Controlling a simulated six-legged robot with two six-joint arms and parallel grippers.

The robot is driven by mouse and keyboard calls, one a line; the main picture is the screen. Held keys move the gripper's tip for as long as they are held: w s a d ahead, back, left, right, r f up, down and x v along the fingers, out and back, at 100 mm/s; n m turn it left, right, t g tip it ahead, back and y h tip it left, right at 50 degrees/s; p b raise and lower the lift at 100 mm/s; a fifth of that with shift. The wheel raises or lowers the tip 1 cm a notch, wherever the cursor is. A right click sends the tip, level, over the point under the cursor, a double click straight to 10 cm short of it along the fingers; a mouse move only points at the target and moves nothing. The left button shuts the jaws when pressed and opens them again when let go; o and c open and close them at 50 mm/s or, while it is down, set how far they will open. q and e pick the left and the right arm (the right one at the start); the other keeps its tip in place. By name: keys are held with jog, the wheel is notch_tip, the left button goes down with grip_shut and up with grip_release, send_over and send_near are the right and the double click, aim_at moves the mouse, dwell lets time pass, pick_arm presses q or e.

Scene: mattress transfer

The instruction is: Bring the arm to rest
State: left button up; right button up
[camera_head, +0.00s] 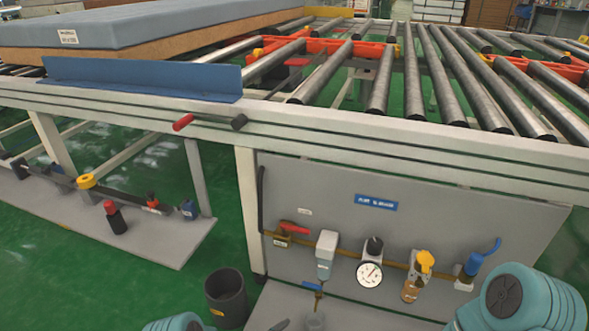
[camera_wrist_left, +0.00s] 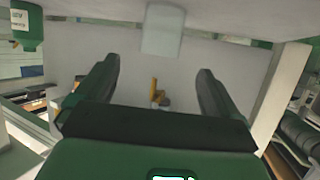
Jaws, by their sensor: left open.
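My left gripper (camera_wrist_left: 154,78) shows in the left wrist view with its two dark green fingers spread wide apart. Nothing is held between them. Beyond the fingers is a pale grey surface with a small yellow fitting (camera_wrist_left: 158,92), apart from the fingers as far as I can tell. In the head view neither gripper shows; only rounded teal parts of my arms appear at the bottom edge and lower right corner.
A roller conveyor (camera_head: 350,128) carries a grey-blue mattress (camera_head: 150,22) at the back left. Below its rail is a grey panel (camera_head: 450,220) with a gauge (camera_head: 369,274) and valves. A red-tipped lever (camera_head: 183,122) sticks out from the rail. A black bin (camera_head: 227,297) stands on the green floor.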

pick_arm(q)
jog(key=a+r+n+y+p, duration=0.1)
jog(key=a+r+p, duration=0.2)
jog(key=r+p, duration=0.85)
jog(key=s+a+r+n+y+p, duration=0.1)
jog(key=a+r+p, duration=0.2)
jog(key=r+p, duration=0.85)
jog(key=a+r+n+y+p, duration=0.1)
jog(key=a+r+p, duration=0.2)
jog(key=r+p, duration=0.9)
jog(key=s+a+r+n+g+y+p, duration=0.1)
jog(key=s+a+r+n+g+p, duration=0.25)
jog(key=s+r, duration=0.7)
jog(key=s+r+n+g+p, duration=0.1)
jog(key=s+n+g, duration=0.2)
jog(key=s, duration=1.1)
jog(key=g, duration=0.3)
jog(key=shift+s+r+n+y, duration=0.35)
jog(key=shift+s+r+y, duration=0.05)
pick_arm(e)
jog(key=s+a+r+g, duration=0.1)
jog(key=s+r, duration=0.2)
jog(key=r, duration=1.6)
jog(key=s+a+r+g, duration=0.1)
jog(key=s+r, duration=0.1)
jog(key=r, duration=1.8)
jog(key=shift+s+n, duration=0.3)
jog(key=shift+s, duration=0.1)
